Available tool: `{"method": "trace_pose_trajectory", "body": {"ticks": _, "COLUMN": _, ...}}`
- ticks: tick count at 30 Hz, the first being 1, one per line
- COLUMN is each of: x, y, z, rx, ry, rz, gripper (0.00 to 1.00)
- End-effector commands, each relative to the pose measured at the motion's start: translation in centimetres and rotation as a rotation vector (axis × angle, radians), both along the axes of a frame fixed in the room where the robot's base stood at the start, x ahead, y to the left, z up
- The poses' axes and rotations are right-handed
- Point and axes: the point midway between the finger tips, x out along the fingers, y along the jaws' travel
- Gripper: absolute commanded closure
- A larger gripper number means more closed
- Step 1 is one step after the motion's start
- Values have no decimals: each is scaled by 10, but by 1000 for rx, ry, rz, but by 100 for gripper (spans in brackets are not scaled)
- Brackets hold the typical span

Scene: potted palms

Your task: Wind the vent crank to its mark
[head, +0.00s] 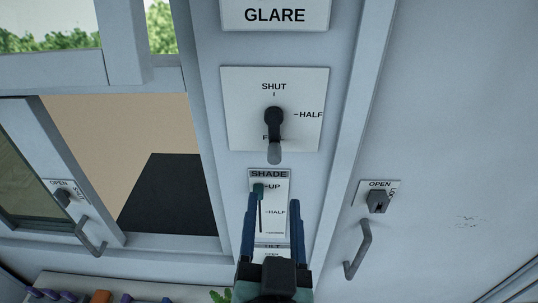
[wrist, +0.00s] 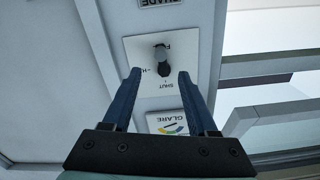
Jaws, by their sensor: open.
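The vent crank (head: 274,122) is a dark hub with a grey handle on a white plate (head: 240,90) marked SHUT at the top and HALF at the right. Its handle hangs down over a third, mostly hidden label starting with F. My gripper (head: 273,206) has two blue fingers, open and empty, and appears below the crank in the head view. In the wrist view the crank (wrist: 162,58) shows upside down, beyond and between the open fingertips (wrist: 158,74). I see no contact with it.
A SHADE slider (head: 259,190) sits near UP, close to my left finger. A GLARE panel (head: 275,15) is above the crank. A cabinet door at right has a latch (head: 377,201) and a handle (head: 358,249). A windowed door with a handle (head: 90,238) is at left.

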Motion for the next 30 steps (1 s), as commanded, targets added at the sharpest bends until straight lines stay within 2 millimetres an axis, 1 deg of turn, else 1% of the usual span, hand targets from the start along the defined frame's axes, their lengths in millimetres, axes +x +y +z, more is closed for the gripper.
{"method": "trace_pose_trajectory", "body": {"ticks": 1, "x": 5, "y": 0, "z": -4, "rx": 2, "ry": -5, "rz": 1, "gripper": 41}}
{"method": "trace_pose_trajectory", "body": {"ticks": 6, "x": 19, "y": 0, "z": -5, "rx": 3, "ry": -6, "rz": 0, "gripper": 41}}
{"method": "trace_pose_trajectory", "body": {"ticks": 24, "x": 57, "y": 1, "z": -5, "rx": 4, "ry": -4, "rz": 0, "gripper": 41}}
{"method": "trace_pose_trajectory", "body": {"ticks": 29, "x": 64, "y": 1, "z": -4, "rx": 3, "ry": -5, "rz": 2, "gripper": 41}}
{"method": "trace_pose_trajectory", "body": {"ticks": 30, "x": 71, "y": 1, "z": 1, "rx": 2, "ry": 2, "rz": 2, "gripper": 41}}
